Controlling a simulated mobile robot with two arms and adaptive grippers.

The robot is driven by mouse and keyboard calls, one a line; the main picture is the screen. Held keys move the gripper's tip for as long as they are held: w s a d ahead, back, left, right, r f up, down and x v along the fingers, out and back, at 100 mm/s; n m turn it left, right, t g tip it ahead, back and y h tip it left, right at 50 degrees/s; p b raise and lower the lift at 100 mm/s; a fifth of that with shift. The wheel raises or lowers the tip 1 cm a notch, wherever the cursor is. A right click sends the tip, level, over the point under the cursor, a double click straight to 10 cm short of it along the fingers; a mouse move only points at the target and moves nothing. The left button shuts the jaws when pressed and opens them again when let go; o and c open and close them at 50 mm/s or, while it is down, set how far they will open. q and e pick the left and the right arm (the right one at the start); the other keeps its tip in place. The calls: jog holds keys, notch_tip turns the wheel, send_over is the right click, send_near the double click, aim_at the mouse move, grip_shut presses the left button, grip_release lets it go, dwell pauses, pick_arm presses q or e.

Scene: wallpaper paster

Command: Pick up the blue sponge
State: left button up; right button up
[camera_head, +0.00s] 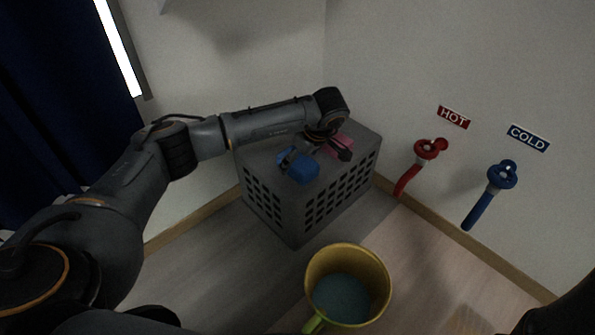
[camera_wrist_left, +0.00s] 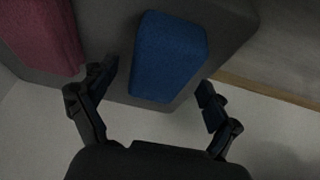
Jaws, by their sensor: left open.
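The blue sponge (camera_head: 302,171) lies on top of the grey crate (camera_head: 290,232), near its front edge. My left gripper (camera_head: 314,156) is above the crate top, open, with its fingers spread on either side of the sponge. In the left wrist view the blue sponge (camera_wrist_left: 169,57) fills the space ahead, between and beyond the two open fingers (camera_wrist_left: 157,80). I cannot tell whether a finger touches it. My right gripper is not in view.
A pink sponge (camera_head: 341,143) lies behind, partly hidden by my gripper; it also shows in the left wrist view (camera_wrist_left: 42,38). A yellow bucket (camera_head: 319,262) with bluish contents stands on the floor in front. Red (camera_head: 408,178) and blue (camera_head: 480,205) taps are on the right wall.

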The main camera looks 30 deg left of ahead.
pick_arm(q)
jog(key=shift+b+x, duration=0.4)
jog(key=shift+x, duration=0.6)
jog(key=shift+f, duration=0.25)
jog(key=c, duration=1.1)
